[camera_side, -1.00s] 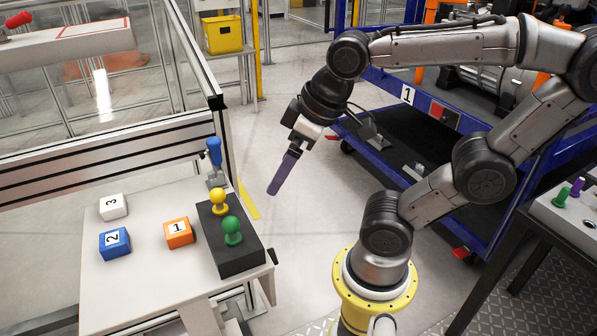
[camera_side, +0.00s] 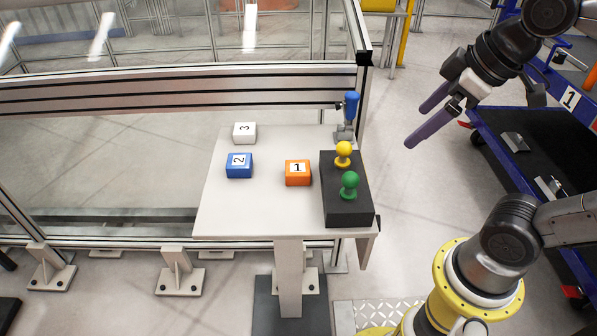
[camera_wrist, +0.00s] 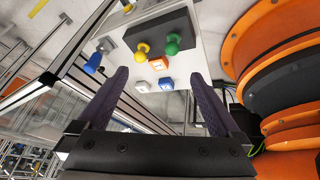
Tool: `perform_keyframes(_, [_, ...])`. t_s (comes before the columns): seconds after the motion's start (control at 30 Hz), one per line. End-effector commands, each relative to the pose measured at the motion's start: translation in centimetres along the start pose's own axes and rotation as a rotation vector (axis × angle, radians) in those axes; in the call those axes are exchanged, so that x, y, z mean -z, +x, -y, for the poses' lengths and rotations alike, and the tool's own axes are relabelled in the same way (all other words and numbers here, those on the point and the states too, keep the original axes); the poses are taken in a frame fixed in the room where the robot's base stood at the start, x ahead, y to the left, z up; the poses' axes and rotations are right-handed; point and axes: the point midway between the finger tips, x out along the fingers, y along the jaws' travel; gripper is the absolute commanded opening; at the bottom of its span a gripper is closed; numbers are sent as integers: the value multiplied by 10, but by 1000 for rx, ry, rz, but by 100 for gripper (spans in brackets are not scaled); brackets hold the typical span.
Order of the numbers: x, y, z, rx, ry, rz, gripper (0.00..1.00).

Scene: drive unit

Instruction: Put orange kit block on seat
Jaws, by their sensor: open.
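The orange kit block (camera_side: 298,173), marked 1, lies on the pale table (camera_side: 262,215), left of and apart from a black base. It also shows in the wrist view (camera_wrist: 158,64), seen between my fingers. My gripper (camera_side: 415,127) is open and empty, in the air to the right of the table, with its two purple fingers spread and pointing down-left. In the wrist view my gripper (camera_wrist: 160,75) has a finger at each side with nothing between them up close. I cannot tell which spot is the seat.
The black base (camera_side: 347,215) carries a yellow knob (camera_side: 343,153) and a green knob (camera_side: 349,185). A blue-handled clamp (camera_side: 350,108) stands behind it. A blue block (camera_side: 239,165) and a white block (camera_side: 244,132) lie left. A rail fence (camera_side: 180,92) runs behind the table.

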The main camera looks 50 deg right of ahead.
Motion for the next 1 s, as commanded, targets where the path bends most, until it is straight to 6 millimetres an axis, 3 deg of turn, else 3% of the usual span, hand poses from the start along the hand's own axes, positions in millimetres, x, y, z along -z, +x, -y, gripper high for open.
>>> perform_keyframes(0.03, [18,0,-4,8,-48,18,100])
perform_keyframes(0.17, [60,6,-14,31,-169,66,100])
perform_keyframes(0.27, [93,22,-20,58,-256,113,100])
perform_keyframes(0.37, [124,45,-25,89,-337,162,100])
perform_keyframes(0.53, [165,99,-27,150,-441,250,100])
perform_keyframes(0.67, [183,147,-25,191,-480,315,100])
perform_keyframes(0.8, [185,188,-20,224,-487,375,100])
perform_keyframes(1.0, [174,215,-13,251,-491,427,100])
